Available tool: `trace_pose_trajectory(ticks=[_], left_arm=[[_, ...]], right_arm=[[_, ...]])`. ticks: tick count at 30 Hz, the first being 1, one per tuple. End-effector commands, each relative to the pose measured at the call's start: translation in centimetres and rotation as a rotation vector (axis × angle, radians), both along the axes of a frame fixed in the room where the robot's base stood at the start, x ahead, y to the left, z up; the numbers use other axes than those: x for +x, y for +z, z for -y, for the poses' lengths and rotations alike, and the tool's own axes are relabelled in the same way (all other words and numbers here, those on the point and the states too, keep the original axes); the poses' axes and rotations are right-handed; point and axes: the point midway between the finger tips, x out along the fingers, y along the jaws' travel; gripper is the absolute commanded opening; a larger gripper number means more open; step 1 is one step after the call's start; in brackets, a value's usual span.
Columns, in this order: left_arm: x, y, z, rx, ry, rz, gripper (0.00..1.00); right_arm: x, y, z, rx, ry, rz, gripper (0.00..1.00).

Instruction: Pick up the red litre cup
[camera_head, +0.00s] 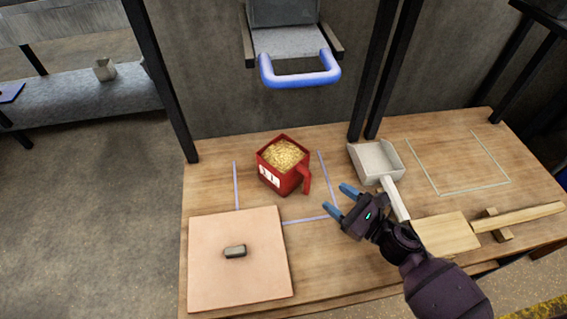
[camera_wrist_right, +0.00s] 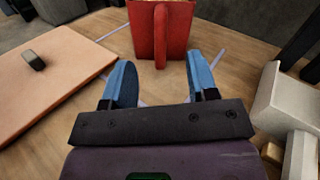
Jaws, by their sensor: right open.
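The red litre cup (camera_head: 279,179) stands upright on the wooden table, filled with yellowish grain (camera_head: 283,155). Its handle (camera_head: 305,179) points to the right and front, toward my right gripper. A white label is on its front face. My right gripper (camera_head: 338,199) is open and empty, a little to the right and front of the cup. In the right wrist view the cup (camera_wrist_right: 176,30) is straight ahead, with its handle (camera_wrist_right: 160,37) between the lines of the two blue fingers (camera_wrist_right: 160,84); a gap remains between fingertips and handle. My left gripper is not in view.
A pink board (camera_head: 215,282) with a small dark block (camera_head: 235,251) lies front left. A white scoop (camera_head: 375,160) with a long handle lies right of the cup, close to my right gripper. A wooden paddle (camera_head: 446,234) lies further right. A blue-handled chute (camera_head: 300,78) hangs behind.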

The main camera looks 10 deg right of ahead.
Motion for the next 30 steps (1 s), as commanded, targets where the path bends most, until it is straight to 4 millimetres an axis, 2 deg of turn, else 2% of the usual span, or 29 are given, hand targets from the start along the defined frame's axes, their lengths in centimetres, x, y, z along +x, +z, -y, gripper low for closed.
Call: trace_pose_trajectory(ticks=[9,16,24,30], left_arm=[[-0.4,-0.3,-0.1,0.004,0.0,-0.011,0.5],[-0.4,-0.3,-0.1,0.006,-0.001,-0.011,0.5],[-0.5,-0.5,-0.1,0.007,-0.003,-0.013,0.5],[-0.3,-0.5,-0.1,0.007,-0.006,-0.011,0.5]], right_arm=[[3.5,0.2,-2.6,0.0,0.0,0.002,0.53],[4.6,0.3,-3.3,0.001,-0.001,0.002,0.53],[7.4,0.6,-5.4,0.002,-0.001,0.0,0.53],[8.3,0.6,-6.0,0.001,-0.001,0.0,0.53]])
